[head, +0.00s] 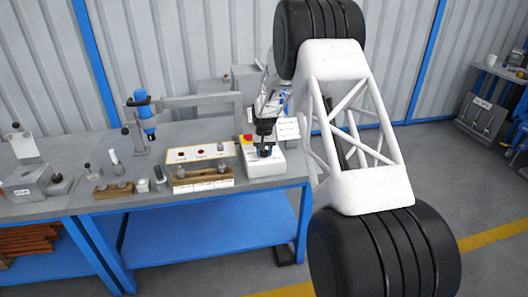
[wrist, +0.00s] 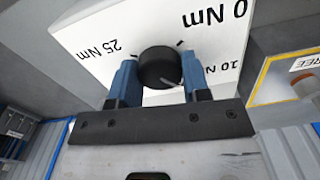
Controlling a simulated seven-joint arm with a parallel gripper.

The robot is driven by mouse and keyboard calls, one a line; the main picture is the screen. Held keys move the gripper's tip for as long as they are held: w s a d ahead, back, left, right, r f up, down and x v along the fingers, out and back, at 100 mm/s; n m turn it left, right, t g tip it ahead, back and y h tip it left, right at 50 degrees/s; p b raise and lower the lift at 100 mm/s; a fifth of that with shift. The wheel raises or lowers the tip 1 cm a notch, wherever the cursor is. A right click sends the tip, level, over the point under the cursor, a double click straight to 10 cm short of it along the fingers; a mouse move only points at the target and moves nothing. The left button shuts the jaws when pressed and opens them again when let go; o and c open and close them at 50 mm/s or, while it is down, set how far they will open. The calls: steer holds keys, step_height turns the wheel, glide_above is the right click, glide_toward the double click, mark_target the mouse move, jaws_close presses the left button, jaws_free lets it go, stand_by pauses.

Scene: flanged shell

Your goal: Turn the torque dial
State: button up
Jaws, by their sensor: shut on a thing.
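The torque dial (wrist: 160,70) is a round black knob on a white panel (wrist: 95,32) in the wrist view. The panel reads 0 Nm, 10 Nm and 25 Nm around it. My gripper (wrist: 158,78) has its blue fingers on both sides of the dial, shut on it. I cannot make out which label the dial points to.
A red button (head: 247,137) is close to my gripper. Open floor lies to the right.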

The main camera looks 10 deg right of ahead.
steer(key=m, duration=0.3)
steer(key=shift+m, duration=2.1)
steer(key=o, duration=0.9)
steer(key=shift+o, duration=0.2)
steer(key=shift+r, duration=0.15)
steer(key=shift+r, duration=3.75)
steer(key=shift+r, duration=0.15)
